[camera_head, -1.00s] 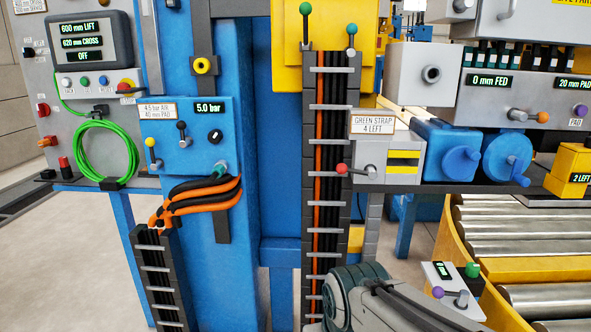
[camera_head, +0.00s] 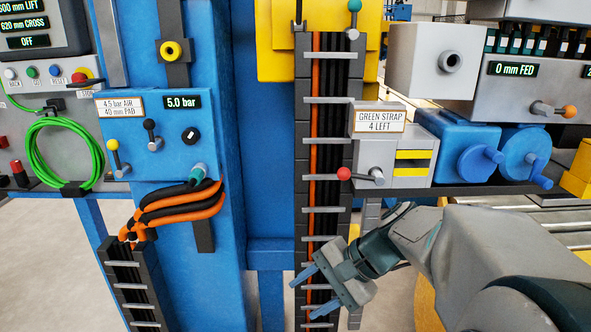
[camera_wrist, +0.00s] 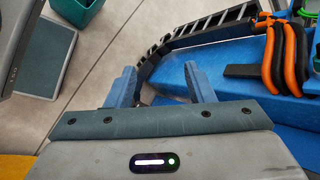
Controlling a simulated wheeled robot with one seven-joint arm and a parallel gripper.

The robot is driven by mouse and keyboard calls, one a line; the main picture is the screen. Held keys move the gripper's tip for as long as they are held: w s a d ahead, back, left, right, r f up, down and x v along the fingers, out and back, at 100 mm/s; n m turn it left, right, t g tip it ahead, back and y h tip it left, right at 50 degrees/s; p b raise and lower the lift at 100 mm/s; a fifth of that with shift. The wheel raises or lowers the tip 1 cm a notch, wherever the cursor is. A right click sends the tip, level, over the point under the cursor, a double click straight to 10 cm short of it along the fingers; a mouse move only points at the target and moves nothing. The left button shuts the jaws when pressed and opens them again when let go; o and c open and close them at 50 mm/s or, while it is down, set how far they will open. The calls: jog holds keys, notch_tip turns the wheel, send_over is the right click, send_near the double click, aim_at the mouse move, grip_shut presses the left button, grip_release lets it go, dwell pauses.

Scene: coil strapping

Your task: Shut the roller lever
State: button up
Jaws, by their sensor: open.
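No lever in view carries a readable "roller" label, so I cannot tell which one is the roller lever. A red-knobbed lever (camera_head: 344,173) sticks out to the left on the grey green-strap box (camera_head: 394,156). An orange-knobbed lever (camera_head: 568,112) is on the grey panel at upper right. The small grey box with a purple-knobbed lever beside the rollers is hidden behind my arm. My gripper (camera_head: 312,292) is open and empty, in front of the vertical cable chain, below the red-knobbed lever. In the wrist view my gripper (camera_wrist: 160,80) points at bare floor and blue frame.
The roller conveyor (camera_head: 572,222) is at right, partly covered by my arm. Blue hand cranks (camera_head: 540,172) stand above it. At left, a blue pressure box (camera_head: 160,135) has yellow- and black-knobbed levers, with orange and black hoses (camera_head: 178,208) below. Floor shows between the frame legs.

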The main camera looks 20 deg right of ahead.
jog(key=w+d+r+m+t+y, duration=0.2)
jog(key=w+d+r+m+t, duration=0.5)
jog(key=d, duration=0.3)
jog(key=m+t+h+p, duration=0.1)
jog(key=m+t, duration=0.4)
send_near(349, 176)
jog(key=p+x, duration=0.3)
jog(key=x, duration=0.8)
jog(key=shift+w+f, duration=0.1)
jog(key=shift+w, duration=0.2)
grip_shut()
